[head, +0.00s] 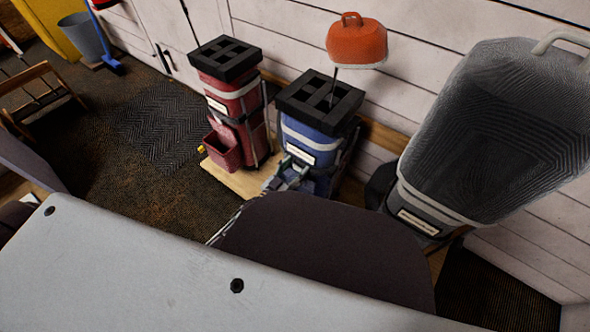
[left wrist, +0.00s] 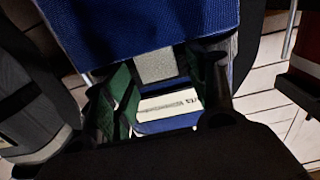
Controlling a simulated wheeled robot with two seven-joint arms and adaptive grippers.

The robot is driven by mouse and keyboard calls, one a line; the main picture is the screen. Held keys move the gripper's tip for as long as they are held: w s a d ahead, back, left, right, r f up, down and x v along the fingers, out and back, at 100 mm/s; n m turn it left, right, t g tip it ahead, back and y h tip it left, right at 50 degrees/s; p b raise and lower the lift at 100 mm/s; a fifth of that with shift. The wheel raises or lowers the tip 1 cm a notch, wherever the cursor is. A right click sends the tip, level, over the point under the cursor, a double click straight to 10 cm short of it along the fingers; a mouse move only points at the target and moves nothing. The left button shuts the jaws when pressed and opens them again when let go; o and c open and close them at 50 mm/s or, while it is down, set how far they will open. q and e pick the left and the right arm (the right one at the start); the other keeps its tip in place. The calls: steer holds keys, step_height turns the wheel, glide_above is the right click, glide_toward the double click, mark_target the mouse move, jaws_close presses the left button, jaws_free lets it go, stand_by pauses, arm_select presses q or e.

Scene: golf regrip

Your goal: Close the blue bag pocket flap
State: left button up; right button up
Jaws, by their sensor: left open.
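The blue bag (head: 308,136) stands upright in the middle of the head view, with a black divided top and a white label. My left gripper (head: 296,166) is low at its front. In the left wrist view the open fingers (left wrist: 162,92) have green inner faces. A blue fabric panel (left wrist: 140,28) with a light grey patch (left wrist: 155,66) at its edge reaches between or just beyond them. The white label (left wrist: 170,106) shows beyond the opening. I cannot tell whether the fingers touch the panel. In the head view my arm hides the bag's lower front. My right gripper is not in view.
A red bag (head: 232,95) with a protruding front pocket (head: 222,150) stands left of the blue one on a wooden base (head: 235,182). An orange-headed club (head: 356,42) rises from the blue bag. A large hooded grey bag (head: 490,120) stands right.

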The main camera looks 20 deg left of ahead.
arm_select(q)
steer(key=shift+c, duration=0.2)
jaws_close()
stand_by(0.3)
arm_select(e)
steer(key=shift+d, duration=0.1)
